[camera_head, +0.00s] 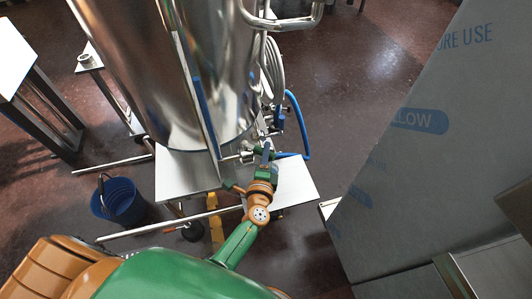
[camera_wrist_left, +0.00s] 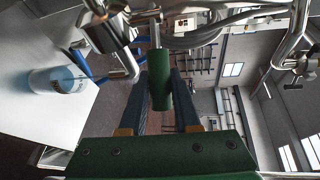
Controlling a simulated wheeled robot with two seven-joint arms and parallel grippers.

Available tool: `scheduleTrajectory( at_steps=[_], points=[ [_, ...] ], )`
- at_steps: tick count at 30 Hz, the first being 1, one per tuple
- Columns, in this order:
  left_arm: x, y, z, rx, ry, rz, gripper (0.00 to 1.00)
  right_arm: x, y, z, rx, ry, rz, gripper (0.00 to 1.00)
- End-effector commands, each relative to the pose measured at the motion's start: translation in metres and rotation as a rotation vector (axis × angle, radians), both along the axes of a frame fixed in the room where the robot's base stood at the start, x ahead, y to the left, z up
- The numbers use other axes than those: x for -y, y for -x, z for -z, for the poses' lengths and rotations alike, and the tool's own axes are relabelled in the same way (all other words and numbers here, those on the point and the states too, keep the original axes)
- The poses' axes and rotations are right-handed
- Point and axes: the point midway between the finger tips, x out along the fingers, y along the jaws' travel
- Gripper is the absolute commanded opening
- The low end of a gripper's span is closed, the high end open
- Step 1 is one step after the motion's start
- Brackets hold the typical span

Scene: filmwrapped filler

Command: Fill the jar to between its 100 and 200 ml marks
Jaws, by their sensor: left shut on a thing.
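My left gripper (camera_head: 266,158) is at the front of the big steel tank (camera_head: 150,60), beside its tap fittings (camera_head: 240,156). In the left wrist view, its two dark fingers (camera_wrist_left: 159,105) close around a green cylindrical handle (camera_wrist_left: 159,80) on a metal stem. The metal tap (camera_wrist_left: 122,62) shows to the left of the handle. The jar (camera_wrist_left: 58,80), pale with blue print, stands on the white stand top (camera_wrist_left: 40,125), turned sideways in this view. Its liquid level cannot be told. I cannot make out the jar in the head view. My right gripper is not in view.
A blue bucket (camera_head: 120,203) stands on the floor at the left. A blue hose (camera_head: 303,130) hangs right of the tap. The white stand top (camera_head: 296,184) shows below the tank. A large film-wrapped grey panel (camera_head: 430,150) blocks the right side.

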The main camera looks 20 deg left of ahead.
Motion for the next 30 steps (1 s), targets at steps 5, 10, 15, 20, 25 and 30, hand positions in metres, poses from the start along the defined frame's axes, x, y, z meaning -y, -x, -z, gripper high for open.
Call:
scheduleTrajectory(
  at_steps=[5,10,15,20,25,30],
  points=[
    [0.0004,0.0000,0.0001,0.000,0.000,0.001,0.00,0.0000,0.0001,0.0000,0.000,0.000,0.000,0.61],
    [0.0004,0.0000,0.0001,0.000,0.000,0.001,0.00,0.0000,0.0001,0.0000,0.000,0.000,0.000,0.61],
    [0.0005,0.0000,0.0002,-0.001,0.000,0.001,0.00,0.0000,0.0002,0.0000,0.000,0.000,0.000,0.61],
    [0.0005,0.0000,0.0002,-0.001,0.000,0.001,0.00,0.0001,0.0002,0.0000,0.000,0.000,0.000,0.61],
    [0.0002,0.0003,0.0003,0.000,0.000,0.005,0.00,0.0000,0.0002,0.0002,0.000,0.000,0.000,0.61],
    [-0.0006,0.0032,0.0005,0.001,0.000,0.043,0.00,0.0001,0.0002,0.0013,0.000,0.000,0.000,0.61]
  ],
)
